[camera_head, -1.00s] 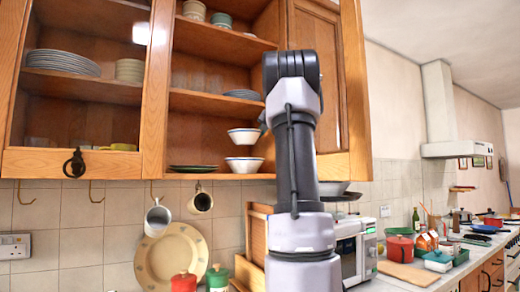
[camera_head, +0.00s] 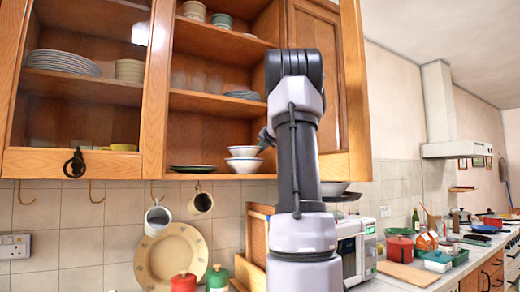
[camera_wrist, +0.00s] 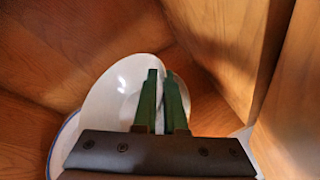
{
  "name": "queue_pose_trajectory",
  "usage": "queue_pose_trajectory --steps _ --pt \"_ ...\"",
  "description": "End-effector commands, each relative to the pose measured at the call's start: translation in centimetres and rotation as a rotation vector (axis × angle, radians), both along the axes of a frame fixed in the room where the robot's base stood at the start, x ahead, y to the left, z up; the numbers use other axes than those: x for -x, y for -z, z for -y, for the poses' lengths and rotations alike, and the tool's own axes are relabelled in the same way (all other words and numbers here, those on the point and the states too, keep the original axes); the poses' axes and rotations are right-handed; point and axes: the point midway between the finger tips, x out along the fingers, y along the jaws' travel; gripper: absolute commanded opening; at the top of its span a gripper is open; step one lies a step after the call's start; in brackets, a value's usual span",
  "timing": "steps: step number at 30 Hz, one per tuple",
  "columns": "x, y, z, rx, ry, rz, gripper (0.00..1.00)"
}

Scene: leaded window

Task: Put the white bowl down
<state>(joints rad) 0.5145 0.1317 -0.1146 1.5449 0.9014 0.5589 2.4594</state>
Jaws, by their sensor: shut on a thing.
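The white bowl (camera_head: 243,151) is in the open cupboard, upright on or just above another white bowl (camera_head: 243,166) on the bottom shelf. Whether the two bowls touch is hard to tell. My gripper (camera_head: 266,137) is at the right side of the upper bowl, mostly hidden behind my arm. In the wrist view, my gripper's green fingers (camera_wrist: 162,75) are shut on the rim of the white bowl (camera_wrist: 112,95). Part of a blue-rimmed bowl (camera_wrist: 62,135) shows beneath it.
Dark plates (camera_head: 193,168) lie left of the bowls on the same shelf. More plates (camera_head: 242,95) sit on the shelf above. The open cupboard door (camera_head: 318,75) stands to the right, beside my arm. Mugs hang on hooks below.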

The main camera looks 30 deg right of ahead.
Motion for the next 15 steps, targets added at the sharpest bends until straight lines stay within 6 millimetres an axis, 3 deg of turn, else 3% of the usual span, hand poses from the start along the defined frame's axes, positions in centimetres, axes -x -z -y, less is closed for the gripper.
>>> queue_pose_trajectory --steps 10,13,15 --pt "0.02 0.78 -0.01 0.0 0.0 0.0 0.0" --pt "0.01 0.85 -0.01 0.0 -0.001 -0.001 0.39" --pt "0.01 0.84 0.0 0.0 -0.001 -0.001 0.39"
